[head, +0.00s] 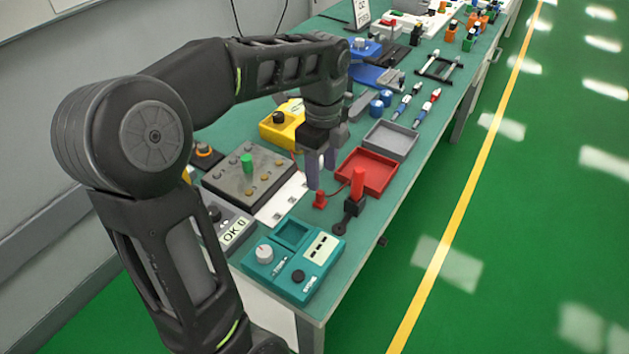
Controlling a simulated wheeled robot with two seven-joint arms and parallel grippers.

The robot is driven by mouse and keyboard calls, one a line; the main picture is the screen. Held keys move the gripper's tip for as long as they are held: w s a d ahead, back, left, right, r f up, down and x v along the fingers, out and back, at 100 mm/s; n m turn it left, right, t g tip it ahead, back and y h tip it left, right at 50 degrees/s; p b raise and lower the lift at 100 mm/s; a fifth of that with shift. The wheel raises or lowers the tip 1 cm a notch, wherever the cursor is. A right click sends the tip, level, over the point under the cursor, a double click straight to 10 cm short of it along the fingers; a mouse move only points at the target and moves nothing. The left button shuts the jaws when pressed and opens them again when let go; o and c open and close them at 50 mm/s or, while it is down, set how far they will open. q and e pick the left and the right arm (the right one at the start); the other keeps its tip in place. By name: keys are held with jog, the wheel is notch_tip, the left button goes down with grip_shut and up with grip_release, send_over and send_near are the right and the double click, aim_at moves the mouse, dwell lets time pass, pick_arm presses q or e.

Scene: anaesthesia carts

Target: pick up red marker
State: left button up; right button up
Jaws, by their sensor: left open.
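My left gripper (320,172) points down over the teal bench, its two grey fingers apart with nothing seen between them. Just below the fingertips is a small red upright piece (320,199) with a thin red cord. A taller red cylinder (357,184) on a black base stands to its right. Farther along the bench, beyond the trays, lie several slim pen-like items; one has a red end (435,95). I cannot tell for certain which red item is the marker. My right gripper is out of view.
A red tray (372,164) and a grey tray (390,140) lie right of the gripper. A teal device (293,262) sits at the near end. A grey panel with a green knob (247,163) and a yellow box (280,126) stand left. More items crowd the far bench.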

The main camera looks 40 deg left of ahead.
aim_at(318, 194)
pick_arm(q)
jog(key=shift+w+a+f, duration=0.1)
jog(key=shift+a, duration=0.1)
jog(key=shift+d, duration=0.25)
jog(key=shift+a+f, duration=0.1)
jog(key=shift+f, duration=1.15)
jog(key=f, duration=0.5)
jog(key=shift+s+a+f, duration=0.1)
jog(key=shift+s+a, duration=0.1)
jog(key=shift+s, duration=0.1)
jog(key=shift+c, duration=0.2)
grip_shut()
